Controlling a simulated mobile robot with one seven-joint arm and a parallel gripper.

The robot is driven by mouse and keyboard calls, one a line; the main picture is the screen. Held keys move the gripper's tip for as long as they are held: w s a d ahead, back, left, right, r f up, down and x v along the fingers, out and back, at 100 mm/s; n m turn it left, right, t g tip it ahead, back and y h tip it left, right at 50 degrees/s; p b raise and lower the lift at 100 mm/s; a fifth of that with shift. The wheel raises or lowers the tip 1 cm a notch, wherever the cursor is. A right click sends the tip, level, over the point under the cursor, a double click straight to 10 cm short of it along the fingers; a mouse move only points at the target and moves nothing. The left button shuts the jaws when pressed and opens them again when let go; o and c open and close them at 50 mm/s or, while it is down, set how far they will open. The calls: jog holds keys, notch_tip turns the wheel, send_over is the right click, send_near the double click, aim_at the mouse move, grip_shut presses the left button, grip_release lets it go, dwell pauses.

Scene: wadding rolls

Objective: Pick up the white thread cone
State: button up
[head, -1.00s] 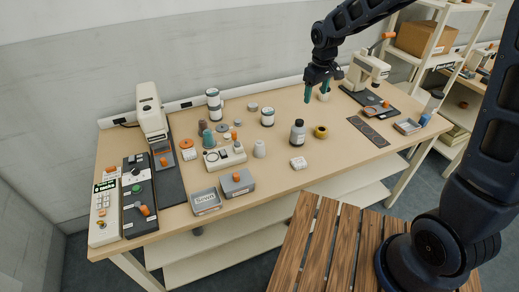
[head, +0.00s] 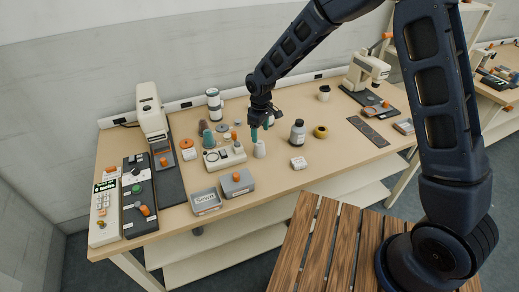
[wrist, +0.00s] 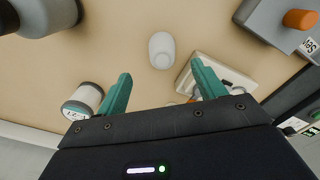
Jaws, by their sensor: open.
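The white thread cone (head: 259,149) stands upright on the workbench (head: 285,180), right of the small white tray (head: 224,157). In the wrist view the cone (wrist: 162,50) lies near the top middle, just beyond the gap between the fingertips. My gripper (head: 261,130) points down above the bench, right over the cone and apart from it. In the wrist view my gripper (wrist: 161,72) has its two teal fingers spread wide, with nothing between them. The head view does not show clearly how high the fingertips are above the cone.
A grey bottle with a dark cap (head: 298,132) stands right of the cone. A labelled white canister (wrist: 82,102) is close to one finger.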

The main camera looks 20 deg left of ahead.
aim_at(260, 141)
jog(key=shift+s+a+f, duration=0.1)
jog(key=shift+s+f, duration=0.05)
jog(key=shift+f, duration=3.8)
jog(key=c, duration=1.1)
jog(key=shift+r, duration=0.1)
